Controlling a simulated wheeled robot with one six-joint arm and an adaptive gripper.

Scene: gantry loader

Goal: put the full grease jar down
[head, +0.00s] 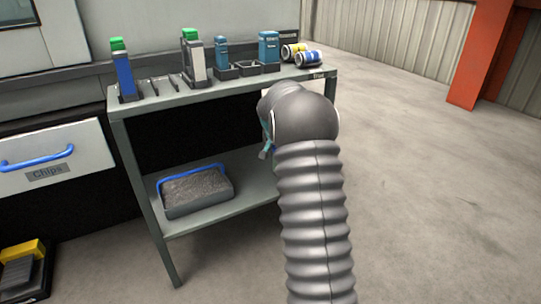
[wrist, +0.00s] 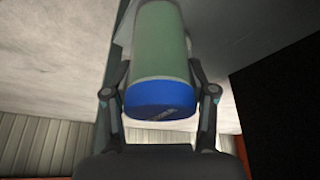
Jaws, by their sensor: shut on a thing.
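The wrist view shows a green jar (wrist: 160,45) with a blue end (wrist: 160,97) held between the two fingers of my gripper (wrist: 158,78). My gripper is shut on it, and small dark lettering shows on the blue end. The jar's far end runs out of the top of that view.
The bench top holds green-capped bottles (head: 122,78) in slots, blue containers (head: 268,48) in holders, and yellow and blue cans (head: 309,58) lying down. A grey bin (head: 197,200) with a blue handle sits on the lower shelf (head: 245,190). Open floor (head: 440,190) lies right.

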